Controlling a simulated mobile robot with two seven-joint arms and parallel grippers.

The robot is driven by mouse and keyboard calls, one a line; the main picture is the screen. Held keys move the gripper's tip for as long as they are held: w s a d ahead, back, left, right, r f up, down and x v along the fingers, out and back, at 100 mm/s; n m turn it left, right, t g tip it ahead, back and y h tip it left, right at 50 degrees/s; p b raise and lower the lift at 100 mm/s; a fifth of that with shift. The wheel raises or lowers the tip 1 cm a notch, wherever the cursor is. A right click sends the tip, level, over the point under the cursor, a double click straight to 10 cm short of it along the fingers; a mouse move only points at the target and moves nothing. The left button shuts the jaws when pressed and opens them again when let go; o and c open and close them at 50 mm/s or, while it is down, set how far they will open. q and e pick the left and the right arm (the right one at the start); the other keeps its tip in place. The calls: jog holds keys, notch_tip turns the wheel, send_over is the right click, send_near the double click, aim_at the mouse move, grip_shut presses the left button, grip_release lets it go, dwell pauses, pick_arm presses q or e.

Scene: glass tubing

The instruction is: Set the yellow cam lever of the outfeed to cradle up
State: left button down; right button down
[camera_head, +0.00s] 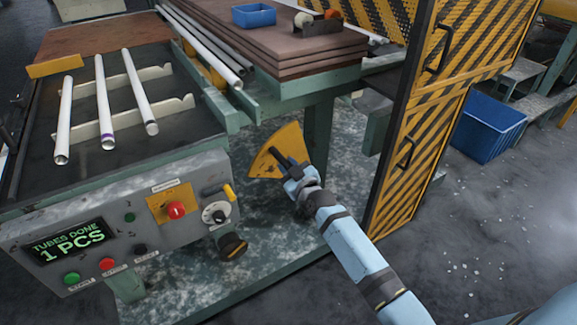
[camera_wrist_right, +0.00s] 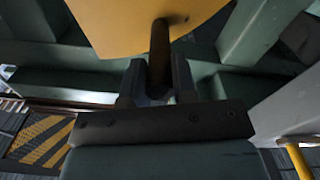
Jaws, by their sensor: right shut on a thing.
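The yellow cam lever has a flat yellow fan-shaped plate (camera_head: 281,140) below the outfeed frame, in the middle of the head view. In the right wrist view, the yellow plate (camera_wrist_right: 140,22) fills the top, and a dark rod-like handle (camera_wrist_right: 160,42) stands in front of it. My right gripper (camera_head: 286,162) reaches in from the lower right. In the right wrist view its fingers (camera_wrist_right: 157,82) are shut on the dark handle, one on each side. My left gripper is not in view.
Several glass tubes (camera_head: 104,103) lie on the rack at the left. A control panel (camera_head: 120,225) with buttons and a red knob stands in front. A yellow-black striped guard door (camera_head: 425,145) stands right of my right arm. Green frame legs (camera_head: 318,135) are close behind the lever.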

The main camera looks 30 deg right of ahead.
jog(key=c, duration=0.9)
grip_release()
pick_arm(q)
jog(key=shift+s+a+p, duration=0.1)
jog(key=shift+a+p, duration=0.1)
jog(key=shift+p, duration=1)
pick_arm(e)
jog(key=s, duration=0.9)
jog(key=s+d, duration=0.1)
jog(key=s, duration=0.3)
jog(key=shift+s, duration=0.4)
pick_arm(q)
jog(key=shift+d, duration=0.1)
pick_arm(e)
jog(key=shift+f, duration=0.1)
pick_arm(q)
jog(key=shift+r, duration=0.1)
